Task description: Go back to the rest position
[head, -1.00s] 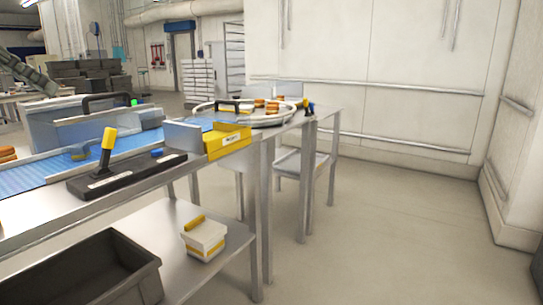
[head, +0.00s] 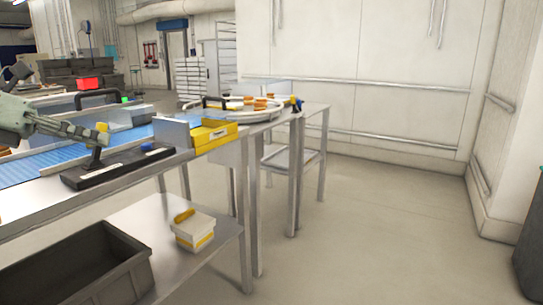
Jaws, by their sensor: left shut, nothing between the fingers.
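My left gripper (head: 92,134) comes in from the left edge in the head view. Its fingers are together with nothing between them. It is in front of the blue conveyor belt (head: 30,170), by the yellow-topped lever (head: 98,150) on a black base, and partly covers that lever. I cannot tell whether it touches the lever. My right gripper is not in view.
A yellow block (head: 214,136) stands at the belt's end. A round tray (head: 262,116) with several filled rounds is beyond it. On the lower shelf are a dark crate (head: 128,268) and a white-and-yellow box (head: 194,232).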

